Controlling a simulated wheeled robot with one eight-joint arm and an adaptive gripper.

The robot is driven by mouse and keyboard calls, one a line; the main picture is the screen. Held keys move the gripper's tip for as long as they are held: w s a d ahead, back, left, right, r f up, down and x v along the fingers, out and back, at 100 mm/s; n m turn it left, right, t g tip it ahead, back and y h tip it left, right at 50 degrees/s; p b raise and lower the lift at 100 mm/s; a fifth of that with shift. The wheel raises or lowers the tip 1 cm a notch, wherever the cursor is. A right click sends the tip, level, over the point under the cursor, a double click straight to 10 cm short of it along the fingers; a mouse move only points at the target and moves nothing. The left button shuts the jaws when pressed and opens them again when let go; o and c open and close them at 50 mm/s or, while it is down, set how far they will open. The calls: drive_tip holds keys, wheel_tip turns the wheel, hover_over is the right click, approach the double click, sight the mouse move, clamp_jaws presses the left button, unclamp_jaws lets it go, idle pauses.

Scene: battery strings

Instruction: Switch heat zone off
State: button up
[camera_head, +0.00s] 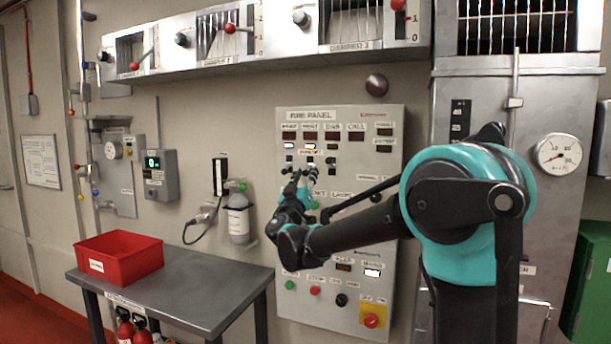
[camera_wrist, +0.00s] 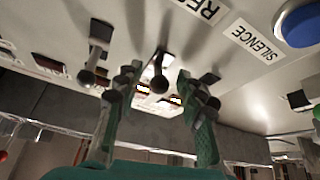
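The grey fire panel (camera_head: 265,300) is on the wall, with labelled windows and a row of small black toggles under them. The label above the second column (camera_head: 310,127) seems to read heat; a lit window (camera_head: 310,146) is below it. My gripper (camera_head: 303,178) is in front of the panel, just below the toggle row. In the wrist view my gripper (camera_wrist: 157,78) is open, with a black toggle (camera_wrist: 159,82) between its fingers. Gaps show on both sides; contact is not clear. Another black toggle (camera_wrist: 93,62) stands left of the fingers. My arm hides the panel's middle.
A blue button (camera_wrist: 300,22) and a silence label (camera_wrist: 254,41) are right of the fingers in the wrist view. A yellow-backed red button (camera_head: 371,320) is low on the panel. A red bin (camera_head: 120,262) stands on the grey table (camera_head: 215,290) at left.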

drive_tip(key=shift+s, duration=0.1)
drive_tip(key=v, duration=1.1)
drive_tip(key=shift+s+f, duration=0.2)
drive_tip(key=shift+s, duration=0.15)
drive_tip(key=d+f+m+g+h, duration=0.25)
drive_tip(key=d+f+g, duration=0.65)
drive_tip(key=d+f, duration=0.9)
drive_tip(key=s+d+f+g+y, duration=0.3)
drive_tip(key=s+d+f+g, duration=0.25)
drive_tip(key=d+f, duration=0.4)
drive_tip(key=s+a+f+g+y, duration=0.1)
drive_tip(key=s+f+g+y, duration=0.1)
drive_tip(key=s+f, duration=0.5)
drive_tip(key=s+a+f+n+g+y, duration=0.1)
drive_tip(key=s+a+f+g+y, duration=0.1)
drive_tip(key=s+f, duration=0.5)
drive_tip(key=s+y, duration=0.1)
drive_tip(key=s, duration=0.5)
drive_tip(key=shift+a+f, duration=0.2)
drive_tip(key=shift+f, duration=0.1)
